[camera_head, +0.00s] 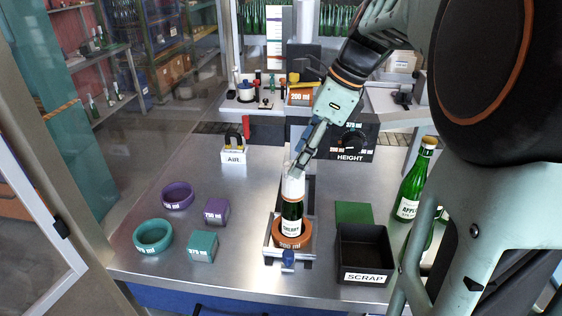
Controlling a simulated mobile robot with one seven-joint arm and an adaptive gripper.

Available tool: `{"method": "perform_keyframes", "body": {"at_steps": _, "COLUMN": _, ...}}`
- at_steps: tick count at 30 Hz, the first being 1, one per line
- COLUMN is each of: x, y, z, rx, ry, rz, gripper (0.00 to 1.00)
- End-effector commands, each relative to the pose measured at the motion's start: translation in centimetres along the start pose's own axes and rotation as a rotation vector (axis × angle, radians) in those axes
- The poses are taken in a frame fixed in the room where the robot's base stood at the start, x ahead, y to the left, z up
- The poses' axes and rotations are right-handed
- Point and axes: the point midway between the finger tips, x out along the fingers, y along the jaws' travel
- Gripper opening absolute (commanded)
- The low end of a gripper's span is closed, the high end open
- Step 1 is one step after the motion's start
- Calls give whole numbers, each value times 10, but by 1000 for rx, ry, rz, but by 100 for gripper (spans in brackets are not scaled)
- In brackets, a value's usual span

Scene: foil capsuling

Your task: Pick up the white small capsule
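The small white capsule (293,187) is upright over the top of a small dark green bottle (291,222) with a white label. How far it sits down around the neck cannot be told. The bottle stands in an orange ring marked 200 ml (305,242) on a metal holder. My gripper (300,167) reaches down from the upper right, its fingertips at the top of the capsule. The fingers overlap in this view, so their gap and any contact with the capsule cannot be told.
Purple (178,196) and teal (153,236) rings and purple (215,211) and teal (203,247) blocks lie at left. A black SCRAP bin (364,250) and a green bottle (413,190) stand right. The HEIGHT dial panel (348,150) and AIR unit (233,152) are behind.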

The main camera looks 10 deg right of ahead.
Motion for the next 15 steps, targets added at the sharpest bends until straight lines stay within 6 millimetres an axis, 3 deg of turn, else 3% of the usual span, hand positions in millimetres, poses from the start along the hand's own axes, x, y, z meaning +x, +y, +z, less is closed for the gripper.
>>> {"method": "perform_keyframes", "body": {"at_steps": 6, "x": 30, "y": 2, "z": 0, "rx": 0, "ry": 0, "rz": 2, "gripper": 54}}
{"method": "perform_keyframes", "body": {"at_steps": 15, "x": 34, "y": 2, "z": 0, "rx": 0, "ry": 0, "rz": 0, "gripper": 54}}
